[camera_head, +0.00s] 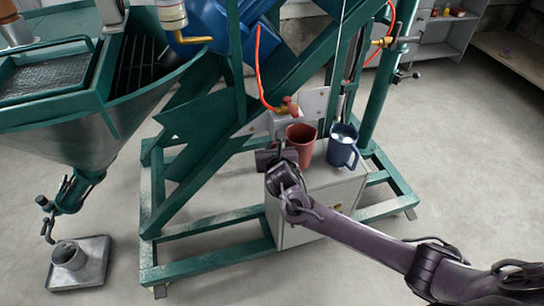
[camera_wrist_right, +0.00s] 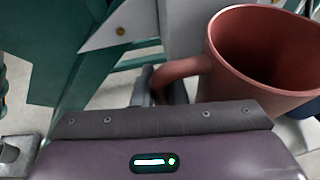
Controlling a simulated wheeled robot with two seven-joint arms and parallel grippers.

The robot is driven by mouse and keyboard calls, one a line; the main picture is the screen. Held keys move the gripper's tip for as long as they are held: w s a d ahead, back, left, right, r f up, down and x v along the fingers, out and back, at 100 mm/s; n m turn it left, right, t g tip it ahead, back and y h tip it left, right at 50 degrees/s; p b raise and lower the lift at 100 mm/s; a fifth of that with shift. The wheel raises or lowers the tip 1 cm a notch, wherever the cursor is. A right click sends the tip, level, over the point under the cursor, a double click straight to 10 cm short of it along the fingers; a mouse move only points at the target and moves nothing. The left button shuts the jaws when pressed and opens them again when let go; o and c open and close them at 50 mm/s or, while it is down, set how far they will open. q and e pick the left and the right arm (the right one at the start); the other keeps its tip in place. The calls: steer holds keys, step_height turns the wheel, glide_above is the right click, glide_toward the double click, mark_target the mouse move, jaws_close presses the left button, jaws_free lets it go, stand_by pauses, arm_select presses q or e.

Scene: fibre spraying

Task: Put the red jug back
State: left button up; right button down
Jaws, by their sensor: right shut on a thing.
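The red jug (camera_head: 301,145) is upright at the top of the grey cabinet, to the left of a blue jug (camera_head: 343,147). Its base is partly hidden by my right gripper (camera_head: 280,155), so I cannot tell whether it rests on the top. In the right wrist view the red jug (camera_wrist_right: 262,60) fills the right side, with its handle pointing left. My right gripper (camera_wrist_right: 172,92) is shut on that handle. My left gripper is not in view.
The grey cabinet (camera_head: 318,215) stands inside a green steel frame (camera_head: 205,225). A red valve with an orange hose (camera_head: 258,65) is just behind the red jug. A metal hopper (camera_head: 75,130) hangs at left above a small tray (camera_head: 95,270). Open floor lies to the right.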

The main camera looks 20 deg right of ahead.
step_height(320, 180, down, 4)
steer(key=shift+r+b, duration=0.2)
steer(key=shift+b, duration=0.1)
steer(key=shift+w+f, duration=0.15)
steer(key=shift+w, duration=0.05)
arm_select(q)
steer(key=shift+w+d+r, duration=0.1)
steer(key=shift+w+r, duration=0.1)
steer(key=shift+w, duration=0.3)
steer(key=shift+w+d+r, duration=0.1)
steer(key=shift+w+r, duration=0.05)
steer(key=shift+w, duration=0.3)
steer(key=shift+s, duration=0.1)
arm_select(e)
steer(key=shift+f, duration=0.1)
steer(key=c, duration=1.5)
jaws_free()
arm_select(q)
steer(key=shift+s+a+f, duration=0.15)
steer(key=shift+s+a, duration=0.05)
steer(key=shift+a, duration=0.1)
arm_select(e)
steer(key=shift+o, duration=0.2)
